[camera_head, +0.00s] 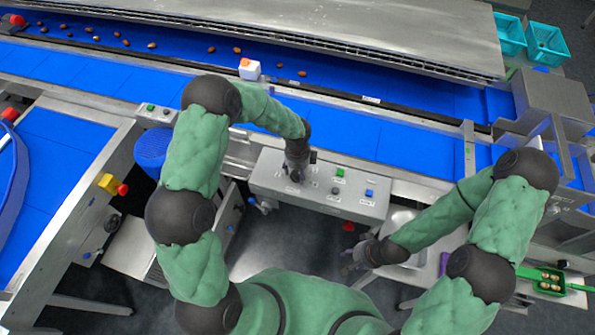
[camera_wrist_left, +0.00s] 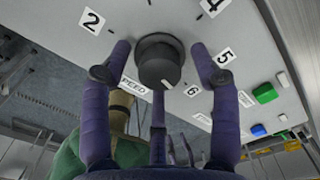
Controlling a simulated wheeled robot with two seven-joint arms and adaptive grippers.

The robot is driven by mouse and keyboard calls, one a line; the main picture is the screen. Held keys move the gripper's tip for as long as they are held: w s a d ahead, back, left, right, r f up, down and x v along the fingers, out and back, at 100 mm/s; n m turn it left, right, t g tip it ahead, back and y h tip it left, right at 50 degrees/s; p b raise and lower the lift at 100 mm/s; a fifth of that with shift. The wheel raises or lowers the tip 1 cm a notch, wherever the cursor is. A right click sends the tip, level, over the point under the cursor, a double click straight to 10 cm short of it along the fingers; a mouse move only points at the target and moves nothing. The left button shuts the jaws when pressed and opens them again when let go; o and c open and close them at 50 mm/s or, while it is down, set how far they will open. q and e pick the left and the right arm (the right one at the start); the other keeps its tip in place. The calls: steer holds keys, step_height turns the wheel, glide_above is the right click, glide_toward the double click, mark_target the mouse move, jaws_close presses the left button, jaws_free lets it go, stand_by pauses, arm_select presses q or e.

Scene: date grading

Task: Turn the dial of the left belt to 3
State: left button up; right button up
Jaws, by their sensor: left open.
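The grey control box (camera_head: 262,180) stands at the front of the blue belt. Its black dial (camera_wrist_left: 158,62) shows in the left wrist view, with number labels 2, 4, 5 and 6 around it; 3 cannot be read. The dial's white mark is at its lower right, near the 6. My left gripper (camera_wrist_left: 161,50) is open, with fingers on both sides of the dial and visible gaps to it. In the head view my left gripper (camera_head: 296,174) hides the dial.
A green button (camera_wrist_left: 264,93) and a blue button (camera_wrist_left: 258,130) sit on the box right of the dial. Brown dates (camera_head: 237,50) lie on the blue belt (camera_head: 340,130) behind. Two teal bins (camera_head: 546,43) stand at upper right.

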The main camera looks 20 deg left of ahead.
arm_select(q)
steer(key=shift+f, duration=0.1)
steer(key=c, duration=1.1)
steer(key=shift+c, duration=0.2)
